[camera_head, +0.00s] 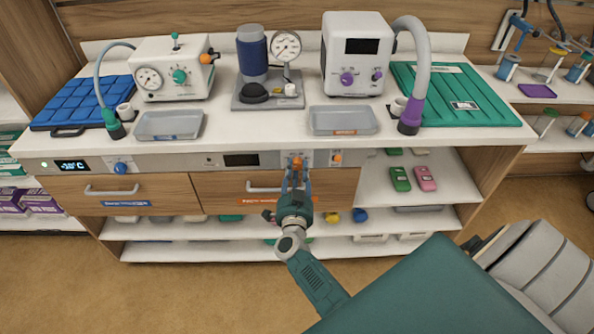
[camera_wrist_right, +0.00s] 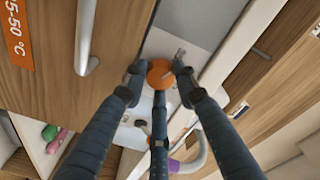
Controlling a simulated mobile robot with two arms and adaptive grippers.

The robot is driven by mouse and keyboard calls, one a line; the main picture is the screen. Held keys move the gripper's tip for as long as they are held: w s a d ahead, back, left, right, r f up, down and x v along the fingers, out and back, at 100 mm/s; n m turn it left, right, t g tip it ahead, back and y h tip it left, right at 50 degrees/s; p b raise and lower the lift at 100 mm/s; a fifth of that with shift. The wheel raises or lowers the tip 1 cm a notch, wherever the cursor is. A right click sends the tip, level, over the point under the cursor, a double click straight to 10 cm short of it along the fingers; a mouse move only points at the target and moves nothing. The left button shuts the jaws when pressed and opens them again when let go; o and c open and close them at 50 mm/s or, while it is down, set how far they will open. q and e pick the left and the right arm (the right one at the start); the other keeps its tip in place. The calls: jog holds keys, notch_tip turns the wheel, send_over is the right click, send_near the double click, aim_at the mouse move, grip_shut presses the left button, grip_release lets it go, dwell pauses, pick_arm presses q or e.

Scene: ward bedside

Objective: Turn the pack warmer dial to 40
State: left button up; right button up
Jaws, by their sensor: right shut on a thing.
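The orange dial (camera_head: 297,161) sits on the grey front panel below the worktop, above the right-hand drawer. In the right wrist view the orange dial (camera_wrist_right: 160,74) lies between my fingertips. My right gripper (camera_head: 295,177) reaches up to it from below and is shut on it; the fingers (camera_wrist_right: 158,80) touch its sides. The dial's pointer and scale are not readable. The dark display (camera_head: 240,160) left of it shows no readable number. My left gripper is not in view.
A second orange knob (camera_head: 337,157) is close on the right of the panel. A blue dial (camera_head: 120,168) and lit display (camera_head: 72,165) are on the left. The drawer handle (camera_head: 265,187) is just beside my fingers. An orange label (camera_wrist_right: 17,35) ends in "50 °C".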

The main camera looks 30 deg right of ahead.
jog(key=shift+a+f, duration=0.15)
jog(key=m, duration=0.3)
jog(key=shift+a+m+y, duration=0.1)
jog(key=shift+m+y, duration=0.2)
jog(key=shift+m, duration=0.1)
jog(key=shift+m+b, duration=0.5)
jog(key=shift+m, duration=1.3)
jog(key=o, duration=1.1)
jog(key=shift+w, duration=0.1)
jog(key=shift+a, duration=0.1)
jog(key=shift+r, duration=0.2)
